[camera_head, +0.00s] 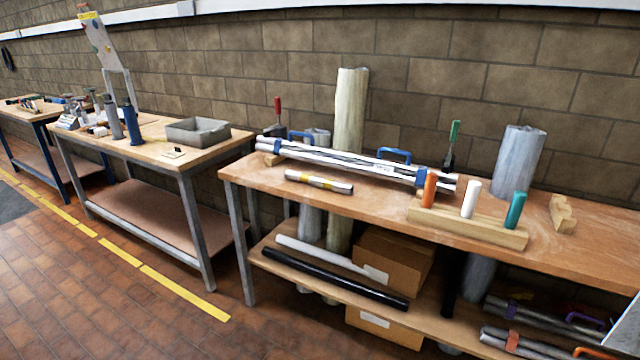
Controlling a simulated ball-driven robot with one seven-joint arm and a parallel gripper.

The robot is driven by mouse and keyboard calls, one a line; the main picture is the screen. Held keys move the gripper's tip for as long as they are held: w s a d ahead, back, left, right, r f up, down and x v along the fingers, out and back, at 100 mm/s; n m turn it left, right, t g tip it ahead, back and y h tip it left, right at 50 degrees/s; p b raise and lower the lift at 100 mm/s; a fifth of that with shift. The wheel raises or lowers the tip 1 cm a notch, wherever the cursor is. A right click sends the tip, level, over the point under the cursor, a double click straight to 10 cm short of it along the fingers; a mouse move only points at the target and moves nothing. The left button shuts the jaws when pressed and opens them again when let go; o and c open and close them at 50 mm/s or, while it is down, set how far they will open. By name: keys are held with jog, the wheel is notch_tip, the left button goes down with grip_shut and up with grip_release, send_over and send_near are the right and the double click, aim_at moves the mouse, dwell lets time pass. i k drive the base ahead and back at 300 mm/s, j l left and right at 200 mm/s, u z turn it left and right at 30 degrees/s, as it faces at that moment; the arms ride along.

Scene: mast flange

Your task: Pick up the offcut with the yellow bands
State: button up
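The offcut with the yellow bands (319,182) is a short silver-grey tube lying on the near wooden workbench (340,207). It lies near the bench's front edge, left of the bench's middle, in front of a long bundle of tubes and apart from it.
Behind the offcut lies the strapped tube bundle (350,164) with blue handles. A wooden block (465,226) with orange, white and green pegs stands to the right. Boxes and tubes fill the lower shelf (325,286). The brick floor (120,320) is clear at front left.

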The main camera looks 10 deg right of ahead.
aim_at(337, 186)
jog(key=i+j+z, duration=0.2)
jog(key=i+j, duration=0.55)
